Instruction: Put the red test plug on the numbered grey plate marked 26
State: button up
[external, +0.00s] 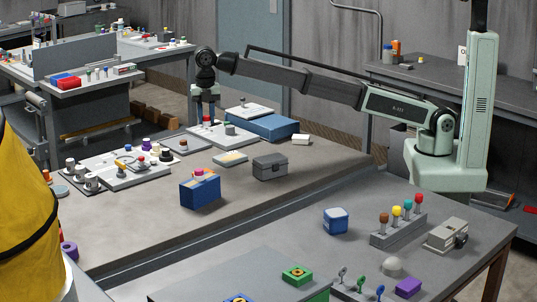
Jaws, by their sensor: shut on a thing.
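My gripper (206,122) points down at the back of the long grey bench. It is shut on a small red piece (207,118), which looks like the red test plug and is partly hidden by the fingers. The piece is over or on a flat grey plate (236,139) that also carries a small grey block (230,129). I cannot tell whether it touches the plate. Another grey plate (174,147) with a small dark piece lies just left, and a pale plate (230,159) lies in front. No number is readable, so I cannot tell which plate is marked 26.
A grey toolbox (270,167), a blue box (200,192) and a tray of knobs (125,172) stand nearer. The bench's front right is clear.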

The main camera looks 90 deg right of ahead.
jog(key=m, duration=0.1)
send_over(230, 156)
jog(key=f, duration=0.1)
jog(key=shift+m, duration=0.8)
jog(key=shift+f, duration=5.05)
jog(key=shift+f, duration=0.2)
jog(key=o, duration=1)
jog(key=shift+r, duration=0.2)
notch_tip(230, 156, up, 12)
